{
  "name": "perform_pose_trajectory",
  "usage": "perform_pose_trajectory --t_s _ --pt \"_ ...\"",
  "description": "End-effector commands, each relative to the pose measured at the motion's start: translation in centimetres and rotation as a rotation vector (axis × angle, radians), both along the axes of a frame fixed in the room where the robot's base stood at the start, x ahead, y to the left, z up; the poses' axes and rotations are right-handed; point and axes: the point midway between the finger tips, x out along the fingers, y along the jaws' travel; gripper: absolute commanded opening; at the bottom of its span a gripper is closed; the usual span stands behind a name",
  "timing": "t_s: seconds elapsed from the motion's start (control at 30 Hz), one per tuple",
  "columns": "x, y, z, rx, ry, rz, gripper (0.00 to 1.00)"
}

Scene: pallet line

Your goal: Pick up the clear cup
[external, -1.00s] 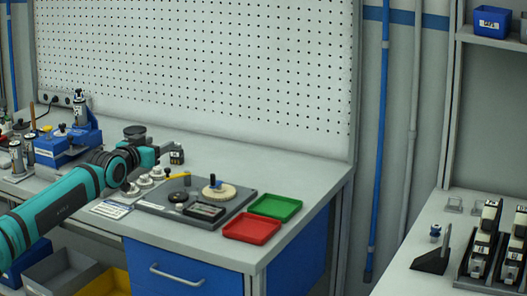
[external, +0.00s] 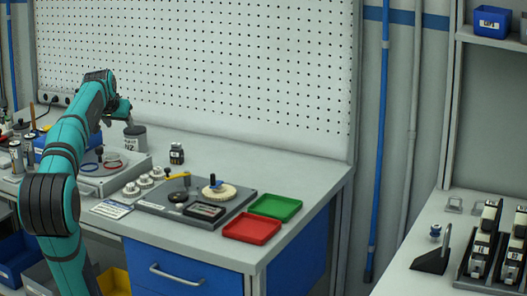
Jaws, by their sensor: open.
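I cannot clearly make out a clear cup in the external view. A pale, ring-shaped item (external: 112,157) sits on a low grey platform (external: 122,178) on the bench, but it is too small to identify. My gripper (external: 125,116) hangs at the end of my raised arm, above and behind that platform. It is open, and I see nothing in it.
A grey jar (external: 135,138) and a small dark bottle (external: 177,153) stand near the platform. Several white knobs and a dark tray of parts (external: 155,209) lie in front. Red (external: 251,229) and green (external: 275,207) trays sit right. The pegboard wall (external: 220,75) rises behind.

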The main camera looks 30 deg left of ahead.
Motion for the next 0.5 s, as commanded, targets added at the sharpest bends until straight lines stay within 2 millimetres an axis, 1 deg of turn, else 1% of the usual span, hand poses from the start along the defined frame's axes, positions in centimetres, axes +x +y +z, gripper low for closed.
perform_pose_trajectory --t_s 0.03,0.1,0.2,0.33,0.5 --pt "0.2 1.9 -0.1 -0.020 0.040 0.021 0.56" --pt "0.1 3.9 -0.3 -0.049 0.089 0.037 0.56" --pt "-0.1 6.1 -0.4 -0.084 0.143 0.054 0.56" --pt "-0.3 7.8 -0.6 -0.115 0.186 0.064 0.56" --pt "-0.1 8.5 -1.3 -0.130 0.203 0.066 0.56"
